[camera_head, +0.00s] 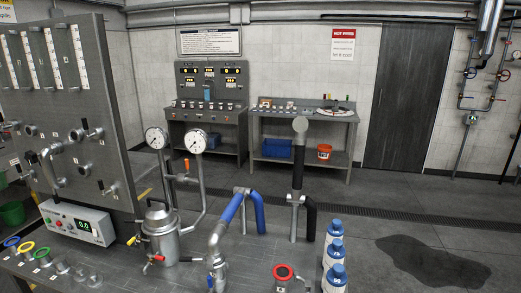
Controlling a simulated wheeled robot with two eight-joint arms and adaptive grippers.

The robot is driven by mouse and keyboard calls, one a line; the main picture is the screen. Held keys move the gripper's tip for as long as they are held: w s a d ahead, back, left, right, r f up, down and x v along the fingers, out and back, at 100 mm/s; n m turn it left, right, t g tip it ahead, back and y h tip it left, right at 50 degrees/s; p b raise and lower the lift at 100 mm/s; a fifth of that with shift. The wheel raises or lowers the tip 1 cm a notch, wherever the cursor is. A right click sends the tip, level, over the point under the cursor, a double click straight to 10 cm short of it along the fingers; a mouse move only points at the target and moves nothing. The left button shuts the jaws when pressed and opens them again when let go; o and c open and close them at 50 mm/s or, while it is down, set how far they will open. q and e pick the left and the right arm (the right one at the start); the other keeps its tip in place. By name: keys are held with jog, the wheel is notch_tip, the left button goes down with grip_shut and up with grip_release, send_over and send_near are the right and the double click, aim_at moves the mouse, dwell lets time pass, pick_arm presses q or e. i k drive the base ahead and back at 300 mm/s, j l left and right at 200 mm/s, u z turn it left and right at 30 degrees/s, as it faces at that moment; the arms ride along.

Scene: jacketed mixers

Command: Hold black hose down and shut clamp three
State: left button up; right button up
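The black hose (298,168) rises upright from a grey metal stand (294,218), with a round grey end fitting (300,125) at its top. A second black length (311,220) bends down on the stand's right side. Left of it, the blue hose (229,208) slopes down to a grey fitting (217,239) at a metal port (217,272) on the bench. A red-ringed port (283,272) is at the front edge of the picture. I cannot tell which part is clamp three. Neither of my grippers is in view.
A steel vessel (160,232) with two gauges (197,141) stands left of the hoses. Several blue-capped bottles (335,250) stand at the right. Coloured rings (26,247) and a digital control box (77,224) are at the left. A dark patch (432,262) marks the floor.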

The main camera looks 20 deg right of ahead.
aim_at(301, 125)
jog(key=k+l, duration=0.15)
jog(key=l, duration=0.25)
jog(key=k+l+u, duration=0.15)
jog(key=l, duration=0.25)
jog(key=k+l, duration=0.25)
jog(key=l+u, duration=0.35)
jog(key=l, duration=0.65)
jog(key=k+l+u, duration=0.1)
jog(key=l+u, duration=0.2)
jog(key=l, duration=0.7)
jog(key=i+l+u, duration=0.3)
jog(key=l, duration=1.2)
jog(key=l+u, duration=0.35)
jog(key=l, duration=1.15)
